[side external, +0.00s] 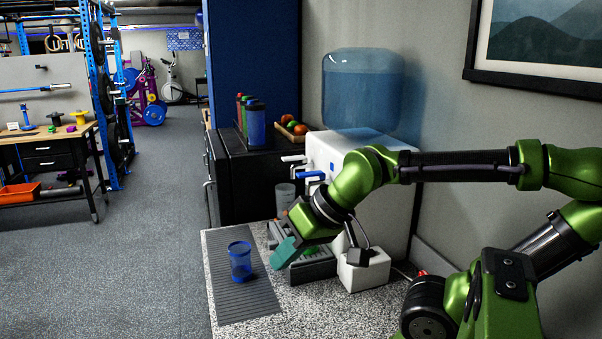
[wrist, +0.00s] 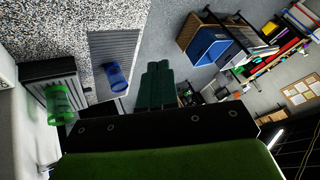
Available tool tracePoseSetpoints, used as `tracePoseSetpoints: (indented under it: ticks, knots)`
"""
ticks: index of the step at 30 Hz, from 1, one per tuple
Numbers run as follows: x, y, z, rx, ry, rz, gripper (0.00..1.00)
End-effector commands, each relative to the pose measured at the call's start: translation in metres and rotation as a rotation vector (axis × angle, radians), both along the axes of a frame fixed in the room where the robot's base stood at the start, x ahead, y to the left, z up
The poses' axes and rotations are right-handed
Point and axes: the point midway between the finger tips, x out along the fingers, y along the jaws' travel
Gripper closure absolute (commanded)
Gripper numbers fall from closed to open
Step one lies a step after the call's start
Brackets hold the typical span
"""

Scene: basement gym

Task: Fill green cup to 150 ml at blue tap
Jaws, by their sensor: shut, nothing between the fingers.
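The green cup (wrist: 58,104) is see-through and stands at the dark slatted drip tray (wrist: 40,72), at the left of the wrist view. I cannot read its water level. In the side view it is mostly hidden behind my gripper. The blue tap (side external: 311,176) sticks out of the white water dispenser (side external: 325,152), above the tray. My gripper (side external: 283,253) has teal fingers, shut and empty, tilted down in front of the tray. In the wrist view the fingers (wrist: 157,85) are right of both cups and apart from them.
A blue cup (side external: 240,262) stands on a grey ribbed mat (side external: 250,300) at the counter's left edge. A white tap (side external: 293,159) is beside the blue one. A small white box (side external: 363,272) stands right of the tray. The front of the speckled counter (side external: 330,315) is clear.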

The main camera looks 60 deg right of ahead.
Motion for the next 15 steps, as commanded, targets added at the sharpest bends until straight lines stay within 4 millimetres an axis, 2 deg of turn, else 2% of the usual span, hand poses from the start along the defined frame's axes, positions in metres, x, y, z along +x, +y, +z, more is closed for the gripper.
tracePoseSetpoints:
  ticks: [11,13,15]
  knots:
    - [0.001,-0.002,-0.003,0.001,0.015,-0.010,1.00]
    - [0.006,-0.006,-0.009,0.004,0.045,-0.025,1.00]
    - [0.020,-0.017,-0.005,-0.011,0.069,-0.048,1.00]
